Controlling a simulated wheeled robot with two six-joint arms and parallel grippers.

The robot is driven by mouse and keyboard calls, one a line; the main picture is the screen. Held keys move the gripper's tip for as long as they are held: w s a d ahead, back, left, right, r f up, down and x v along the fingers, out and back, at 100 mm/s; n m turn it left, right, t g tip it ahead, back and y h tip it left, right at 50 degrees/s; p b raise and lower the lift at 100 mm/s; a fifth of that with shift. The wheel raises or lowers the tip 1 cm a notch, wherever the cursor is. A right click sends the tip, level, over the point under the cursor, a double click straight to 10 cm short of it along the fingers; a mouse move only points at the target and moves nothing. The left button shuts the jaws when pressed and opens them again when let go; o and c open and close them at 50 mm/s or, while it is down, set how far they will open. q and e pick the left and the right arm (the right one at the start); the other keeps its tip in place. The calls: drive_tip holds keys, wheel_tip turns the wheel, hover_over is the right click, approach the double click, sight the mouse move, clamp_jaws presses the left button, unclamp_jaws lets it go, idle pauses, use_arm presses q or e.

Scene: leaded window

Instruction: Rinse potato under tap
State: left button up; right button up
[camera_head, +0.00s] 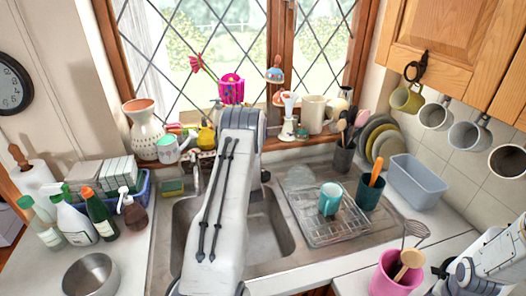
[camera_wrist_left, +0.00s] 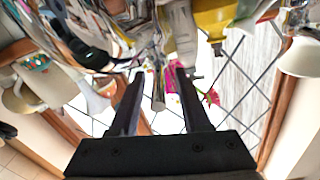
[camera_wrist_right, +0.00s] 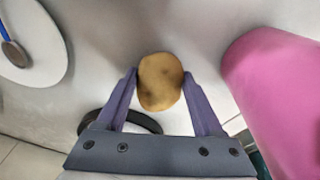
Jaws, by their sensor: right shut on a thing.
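The potato (camera_wrist_right: 160,81) is brown and sits between the fingers of my right gripper (camera_wrist_right: 160,88), which is shut on it, over a pale surface. In the head view the right arm is at the lower right and the potato does not show. The metal tap (camera_head: 196,178) stands at the back of the sink (camera_head: 270,228). My left arm reaches across the sink and hides its middle and the left gripper. In the left wrist view the left gripper (camera_wrist_left: 157,72) has its fingers apart, with a grey metal rod, perhaps the tap, showing between them.
A pink pot (camera_head: 396,275) with utensils stands near the right arm. A drying rack (camera_head: 325,220) with a teal mug (camera_head: 330,198) is right of the sink. Bottles (camera_head: 98,215) and a steel bowl (camera_head: 90,275) are on the left counter. A vase (camera_head: 143,128) and ornaments line the sill.

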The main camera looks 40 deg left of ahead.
use_arm(q)
drive_tip(key=v, duration=1.2)
drive_tip(key=shift+r+p, duration=0.15)
drive_tip(key=shift+p, duration=0.15)
